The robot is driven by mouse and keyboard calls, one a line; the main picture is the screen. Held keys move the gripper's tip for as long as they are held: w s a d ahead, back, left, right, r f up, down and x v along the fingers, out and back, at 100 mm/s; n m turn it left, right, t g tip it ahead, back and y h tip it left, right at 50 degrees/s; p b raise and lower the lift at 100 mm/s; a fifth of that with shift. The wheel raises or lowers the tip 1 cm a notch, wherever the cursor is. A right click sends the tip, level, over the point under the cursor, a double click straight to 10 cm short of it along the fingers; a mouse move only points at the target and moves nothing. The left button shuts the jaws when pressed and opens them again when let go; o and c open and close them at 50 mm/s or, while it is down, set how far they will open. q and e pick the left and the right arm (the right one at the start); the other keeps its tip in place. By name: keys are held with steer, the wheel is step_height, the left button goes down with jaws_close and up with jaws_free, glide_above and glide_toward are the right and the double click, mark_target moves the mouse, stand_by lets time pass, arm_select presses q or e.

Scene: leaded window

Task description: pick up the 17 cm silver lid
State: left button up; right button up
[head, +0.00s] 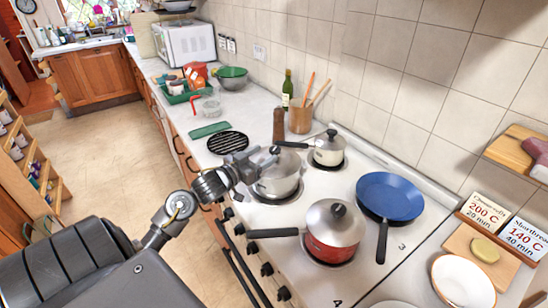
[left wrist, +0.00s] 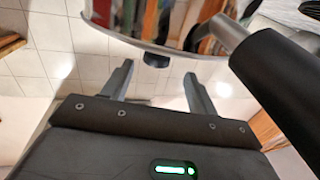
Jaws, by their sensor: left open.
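Several pans with silver lids stand on the stove, and I cannot tell by size which lid is the 17 cm one. One silver lid (head: 327,216) with a dark knob covers the red pan. Another lid (head: 283,164) covers the steel pot (head: 281,186), partly hidden by my left gripper (head: 268,158). A third covers the small cream pot (head: 328,141). My left gripper is open at the steel pot's top. In the left wrist view its fingers (left wrist: 156,86) point at a shiny curved metal surface (left wrist: 150,22) with a small dark piece. Nothing shows between them. My right gripper is out of view.
A blue frying pan (head: 390,194) lies right of the red pan, whose black handle (head: 272,232) points left. A wooden utensil pot (head: 300,118), pepper mill and bottle stand behind the steel pot. The tiled wall bounds the back.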

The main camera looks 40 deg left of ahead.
mark_target(270, 152)
arm_select(q)
steer(key=shift+w, duration=0.25)
steer(key=shift+r, duration=0.15)
steer(key=w+p, duration=0.1)
steer(key=w, duration=0.1)
steer(key=w+d+p, duration=0.1)
steer(key=w, duration=0.1)
steer(key=shift+w, duration=0.3)
steer(key=shift+w+f, duration=0.2)
steer(key=shift+w, duration=0.05)
steer(key=shift+c, duration=0.2)
steer(key=c, duration=1.1)
steer(key=shift+r, duration=0.1)
